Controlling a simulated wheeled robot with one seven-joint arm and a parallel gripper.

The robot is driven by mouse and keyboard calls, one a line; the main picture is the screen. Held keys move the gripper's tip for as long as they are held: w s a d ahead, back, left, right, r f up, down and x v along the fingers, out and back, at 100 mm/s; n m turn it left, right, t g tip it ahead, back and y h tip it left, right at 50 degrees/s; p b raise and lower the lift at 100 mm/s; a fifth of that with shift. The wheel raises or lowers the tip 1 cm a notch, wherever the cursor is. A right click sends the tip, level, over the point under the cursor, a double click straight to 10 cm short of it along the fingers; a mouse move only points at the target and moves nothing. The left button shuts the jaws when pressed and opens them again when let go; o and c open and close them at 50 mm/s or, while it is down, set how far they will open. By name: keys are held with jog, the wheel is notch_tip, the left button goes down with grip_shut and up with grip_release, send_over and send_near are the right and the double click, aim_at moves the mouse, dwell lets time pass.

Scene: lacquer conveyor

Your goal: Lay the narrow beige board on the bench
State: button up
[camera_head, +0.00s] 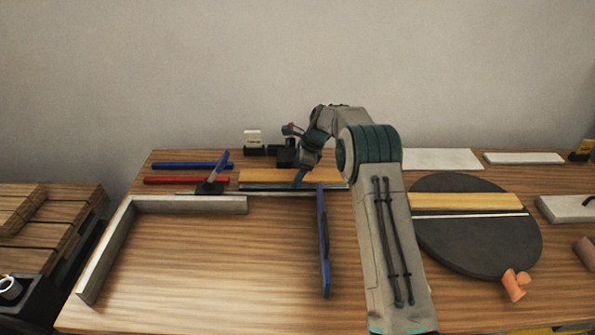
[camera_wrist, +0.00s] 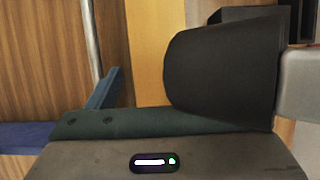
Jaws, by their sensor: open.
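A narrow tan-beige board (camera_head: 262,176) lies on the wooden bench (camera_head: 230,265) near its back, partly hidden by my arm. A similar narrow board (camera_head: 468,201) lies across the dark round disc (camera_head: 470,245) at the right, beside a thin white strip. My gripper (camera_head: 299,178) is low over the back of the bench, at the board there; it is open, and I cannot tell whether it touches the board. In the wrist view, a tan board (camera_wrist: 148,50) runs upright behind a dark rounded part, with a blue finger (camera_wrist: 106,90) to its left.
A grey L-shaped fence (camera_head: 105,250) borders the bench's left. A blue bar (camera_head: 324,245) stands right of the clear middle. Red (camera_head: 185,180) and blue bars lie at the back left. White panels (camera_head: 440,159) lie behind the disc. An orange piece (camera_head: 515,285) sits at its edge.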

jog(key=shift+r, duration=0.1)
jog(key=v, duration=1.2)
jog(key=s+d+r+n+h, duration=0.1)
jog(key=s+d+r+n, duration=0.25)
jog(key=s+r, duration=0.5)
jog(key=s+d+r+n+t+h, duration=0.25)
jog(key=s+n, duration=0.35)
jog(key=s, duration=0.7)
jog(key=s+d+f+n, duration=0.2)
jog(key=s+n, duration=0.2)
jog(key=s, duration=0.7)
jog(key=s+d+f+n, duration=0.2)
jog(key=s+n, duration=0.2)
jog(key=s, duration=0.6)
jog(key=shift+s+d+f+h+b, duration=0.2)
jog(key=shift+s+f+h+b, duration=0.2)
jog(key=shift+h+b, duration=0.05)
jog(key=shift+n+t, duration=0.25)
